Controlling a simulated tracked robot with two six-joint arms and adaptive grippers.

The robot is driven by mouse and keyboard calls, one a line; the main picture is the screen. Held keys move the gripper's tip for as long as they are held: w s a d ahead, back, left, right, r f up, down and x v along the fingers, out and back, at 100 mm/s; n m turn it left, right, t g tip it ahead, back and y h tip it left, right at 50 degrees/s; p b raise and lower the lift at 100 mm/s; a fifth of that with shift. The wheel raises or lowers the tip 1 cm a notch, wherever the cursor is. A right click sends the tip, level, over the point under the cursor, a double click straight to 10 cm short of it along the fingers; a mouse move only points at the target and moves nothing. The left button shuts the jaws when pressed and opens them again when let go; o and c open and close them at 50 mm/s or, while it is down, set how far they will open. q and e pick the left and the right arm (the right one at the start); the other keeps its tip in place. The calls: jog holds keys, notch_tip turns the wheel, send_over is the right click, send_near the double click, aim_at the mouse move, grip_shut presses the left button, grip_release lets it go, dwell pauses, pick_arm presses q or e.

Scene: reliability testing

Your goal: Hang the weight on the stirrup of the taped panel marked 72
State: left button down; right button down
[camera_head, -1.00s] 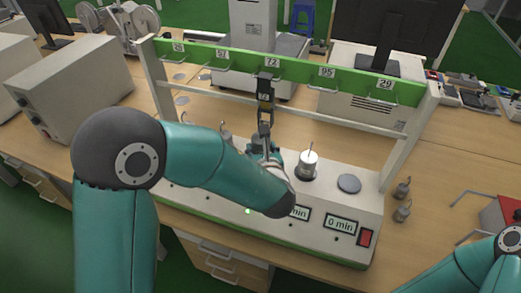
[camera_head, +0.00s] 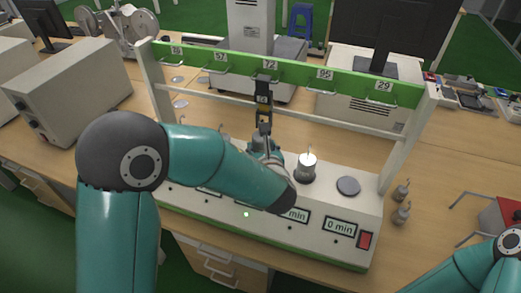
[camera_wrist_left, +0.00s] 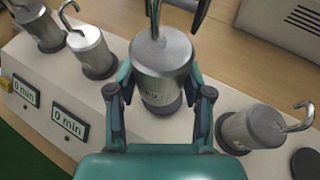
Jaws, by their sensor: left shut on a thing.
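My left gripper (camera_wrist_left: 160,103) is shut around a grey metal weight (camera_wrist_left: 160,70) with a hook on top. In the head view my left gripper (camera_head: 262,148) is largely hidden by my own forearm, and the weight is hardly visible. The taped panel (camera_head: 264,88), dark with a yellowish band, hangs from the green rail below the label 72 (camera_head: 270,65). Its lower end, where the stirrup would be, is just above the gripper. A dark piece (camera_wrist_left: 200,12) shows beside the hook in the wrist view. I cannot tell whether hook and stirrup touch. My right gripper is out of view.
A weight (camera_head: 306,166) stands on the white timer base, right of the gripper, near an empty round pad (camera_head: 348,186). More weights (camera_wrist_left: 90,52) stand to the left in the wrist view. The rack's right post (camera_head: 410,135) is nearby.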

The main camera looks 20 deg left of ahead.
pick_arm(q)
jog(key=shift+w+r, duration=0.2)
jog(key=shift+w, duration=0.85)
dwell(0.4)
jog(key=shift+f+b, duration=0.55)
jog(key=shift+b, duration=0.45)
dwell(0.5)
jog(key=shift+f+b, duration=0.2)
jog(key=shift+b, duration=0.1)
jog(key=shift+c, duration=2.2)
grip_release()
jog(key=shift+o, duration=0.3)
jog(key=shift+s, duration=0.1)
jog(key=shift+f, duration=0.1)
